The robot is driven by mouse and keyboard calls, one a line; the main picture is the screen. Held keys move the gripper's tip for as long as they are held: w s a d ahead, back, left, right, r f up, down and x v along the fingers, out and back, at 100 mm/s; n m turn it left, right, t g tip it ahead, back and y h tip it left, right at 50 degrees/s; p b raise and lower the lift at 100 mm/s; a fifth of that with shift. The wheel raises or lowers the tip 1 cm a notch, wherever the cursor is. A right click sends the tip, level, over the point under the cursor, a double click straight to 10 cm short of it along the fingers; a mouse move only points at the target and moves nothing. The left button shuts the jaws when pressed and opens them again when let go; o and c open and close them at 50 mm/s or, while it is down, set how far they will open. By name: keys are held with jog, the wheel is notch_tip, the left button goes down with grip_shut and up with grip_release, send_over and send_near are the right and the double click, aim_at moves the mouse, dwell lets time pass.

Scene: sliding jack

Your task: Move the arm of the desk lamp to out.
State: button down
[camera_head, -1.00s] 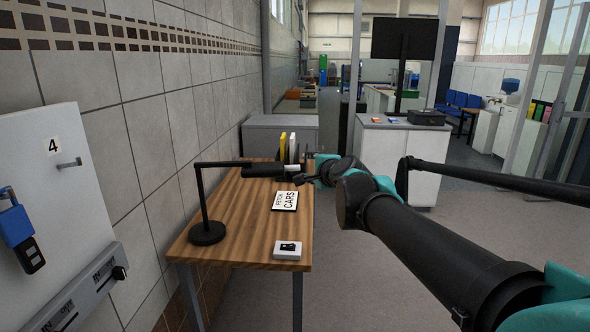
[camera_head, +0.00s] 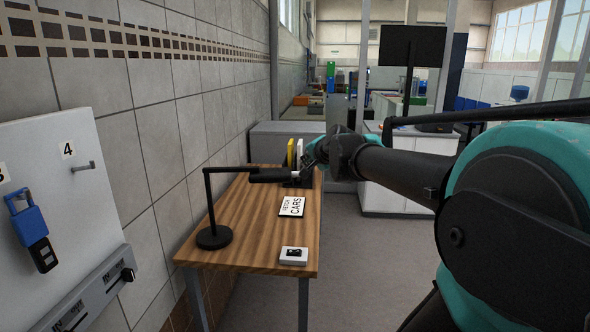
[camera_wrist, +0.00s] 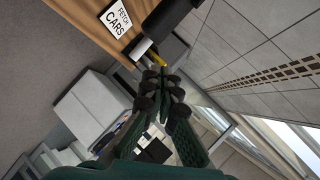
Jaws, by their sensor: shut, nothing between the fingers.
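The black desk lamp (camera_head: 214,238) stands on the left of the wooden table, with an upright post and a level arm (camera_head: 228,169) reaching right. The arm ends in a thick black cylinder (camera_head: 268,177). My gripper (camera_head: 307,168) is at the cylinder's right end and partly hides the far items.
The wooden table (camera_head: 250,225) holds a "FETCH CARS" sign (camera_head: 292,207), a small white box (camera_head: 293,256) and upright yellow and white items (camera_head: 291,153) behind the lamp's end. A tiled wall (camera_head: 165,140) runs along the left. A panel with a blue padlock (camera_head: 28,226) is at left.

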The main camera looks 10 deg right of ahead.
jog(key=w+n+g+h, duration=0.35)
jog(key=w+n, duration=0.65)
jog(key=w, duration=0.4)
jog(key=x, duration=1)
jog(key=shift+s+f, duration=0.2)
jog(key=shift+s, duration=0.5)
jog(key=shift+s+f, duration=0.25)
jog(key=shift+s, duration=0.5)
jog(key=shift+s+f, duration=0.2)
jog(key=shift+s, duration=0.5)
jog(key=shift+s, duration=0.1)
